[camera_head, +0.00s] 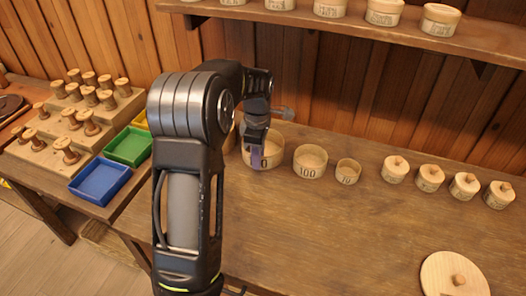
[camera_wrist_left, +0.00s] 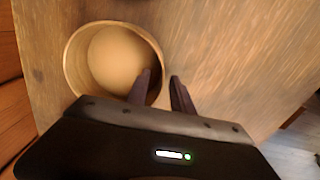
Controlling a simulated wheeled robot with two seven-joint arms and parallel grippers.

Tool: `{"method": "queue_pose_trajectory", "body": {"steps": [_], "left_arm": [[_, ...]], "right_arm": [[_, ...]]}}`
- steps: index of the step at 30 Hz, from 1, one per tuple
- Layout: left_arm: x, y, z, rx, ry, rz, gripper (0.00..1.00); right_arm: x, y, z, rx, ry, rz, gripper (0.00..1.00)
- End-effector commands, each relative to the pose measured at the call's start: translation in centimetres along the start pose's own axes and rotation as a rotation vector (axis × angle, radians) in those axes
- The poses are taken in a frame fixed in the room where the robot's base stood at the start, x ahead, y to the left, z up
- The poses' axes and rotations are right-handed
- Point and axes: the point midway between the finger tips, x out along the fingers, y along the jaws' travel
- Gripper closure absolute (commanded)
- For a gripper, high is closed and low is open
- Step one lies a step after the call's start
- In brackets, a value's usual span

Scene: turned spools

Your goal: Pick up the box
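A round, open wooden box (camera_head: 272,146) stands upright on the workbench (camera_head: 330,230), with dark digits on its side partly hidden by my gripper. In the left wrist view the same box (camera_wrist_left: 72,72) shows from above, empty inside. My left gripper (camera_head: 255,158) points down at the box's near left side. In the left wrist view its fingers (camera_wrist_left: 161,77) are apart, one over the inside of the box and the other outside the rim, with the wall between them. I cannot tell whether either finger touches the wall. My right gripper is not in view.
Two smaller open boxes, marked 100 (camera_head: 309,163) and 10 (camera_head: 347,173), stand to the right. Several lidded boxes (camera_head: 430,178) stand farther right. A round lid (camera_head: 440,272) lies at front right. A shelf (camera_head: 400,32) overhangs the back.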

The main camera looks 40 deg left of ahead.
Motion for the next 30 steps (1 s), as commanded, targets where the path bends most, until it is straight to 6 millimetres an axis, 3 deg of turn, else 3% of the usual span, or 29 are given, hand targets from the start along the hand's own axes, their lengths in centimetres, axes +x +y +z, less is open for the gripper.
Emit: {"method": "queue_pose_trajectory", "body": {"steps": [6, 16, 30], "left_arm": [[-0.03, 0.01, 0.00, 0.000, 0.000, 0.000, 0.74], [-0.03, 0.01, 0.00, 0.000, 0.000, 0.000, 1.00], [-0.03, 0.01, 0.01, 0.000, 0.000, 0.000, 1.00]], "right_arm": [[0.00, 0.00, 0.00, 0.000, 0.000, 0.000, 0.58], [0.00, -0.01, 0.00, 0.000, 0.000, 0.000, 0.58], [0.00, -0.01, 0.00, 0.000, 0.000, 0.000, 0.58]]}}
